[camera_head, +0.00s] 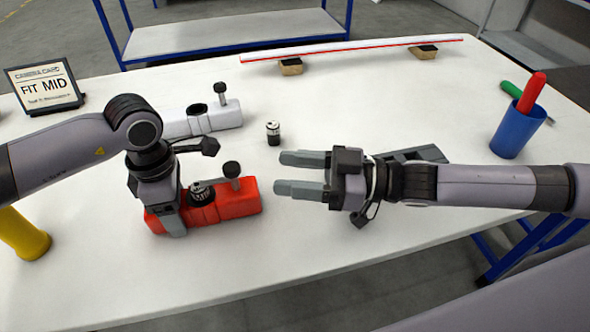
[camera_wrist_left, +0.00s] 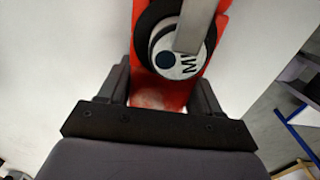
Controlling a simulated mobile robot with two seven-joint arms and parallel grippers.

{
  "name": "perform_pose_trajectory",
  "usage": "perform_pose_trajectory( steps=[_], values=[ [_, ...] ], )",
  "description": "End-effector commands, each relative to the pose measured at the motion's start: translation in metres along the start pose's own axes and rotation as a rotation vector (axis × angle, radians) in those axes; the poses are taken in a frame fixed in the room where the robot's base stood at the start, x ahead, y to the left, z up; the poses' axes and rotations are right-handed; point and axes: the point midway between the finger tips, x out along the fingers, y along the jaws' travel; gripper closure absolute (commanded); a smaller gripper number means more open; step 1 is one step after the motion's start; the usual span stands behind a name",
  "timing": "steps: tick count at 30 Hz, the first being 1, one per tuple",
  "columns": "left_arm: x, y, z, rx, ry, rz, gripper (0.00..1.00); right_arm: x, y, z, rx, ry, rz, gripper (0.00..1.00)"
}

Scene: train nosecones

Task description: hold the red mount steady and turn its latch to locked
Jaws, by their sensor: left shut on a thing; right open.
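The red mount (camera_head: 235,203) lies on the white table at the left front. A dark round cylinder (camera_head: 200,193) sits in its socket, and a black-knobbed latch (camera_head: 232,171) stands up at its right part. My left gripper (camera_head: 172,222) is shut on the left end of the red mount, one finger showing on its near side. In the left wrist view the red mount (camera_wrist_left: 158,96) runs between the fingers, and a grey bar crosses the cylinder's white lettered face (camera_wrist_left: 182,60). My right gripper (camera_head: 300,172) is open and empty, to the right of the mount and apart from it.
A white mount (camera_head: 215,117) with its own knob stands behind. A small loose cylinder (camera_head: 273,132) stands mid-table. A sign (camera_head: 45,86), a yellow cylinder (camera_head: 22,235) and a blue cup (camera_head: 517,130) stand around. A long white-red strip (camera_head: 350,47) rests on blocks at the back.

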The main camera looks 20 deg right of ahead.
Motion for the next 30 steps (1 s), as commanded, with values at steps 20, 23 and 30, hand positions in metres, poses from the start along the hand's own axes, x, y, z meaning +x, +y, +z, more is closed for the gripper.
perform_pose_trajectory(
  steps=[20, 23, 30],
  values=[
    [-0.013, 0.001, 0.000, -0.001, -0.001, 0.003, 0.06, 0.001, 0.000, 0.000, 0.000, 0.000, 0.000, 0.45],
    [-0.030, 0.001, 0.000, -0.001, -0.001, 0.004, 0.06, 0.001, 0.000, 0.000, -0.001, 0.000, 0.000, 0.45],
    [-0.082, 0.001, 0.000, -0.001, -0.001, 0.003, 0.06, 0.001, 0.000, 0.000, -0.001, 0.000, 0.000, 0.45]
  ],
)
